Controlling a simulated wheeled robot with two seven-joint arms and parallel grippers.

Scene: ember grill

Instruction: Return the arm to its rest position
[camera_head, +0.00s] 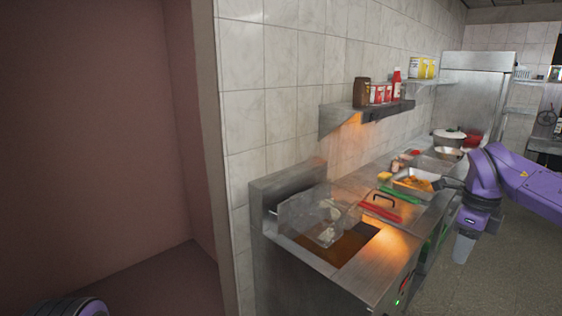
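My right arm comes in from the right edge, purple, in front of the far part of the counter. My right gripper (463,249) is a small grey shape hanging below the purple wrist, over the floor beside the counter front. Its fingers cannot be told apart, and I see nothing clearly held in it. Only a dark purple, rounded part of my own body shows at the bottom left; my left gripper is not in view.
A steel fryer (292,262) with a wire basket (318,220) stands ahead. The counter beyond bears a tray of orange food (412,181), a red-handled item (380,207) and pots (449,138). A wall shelf (340,118) holds jars. The floor (490,270) at right is clear.

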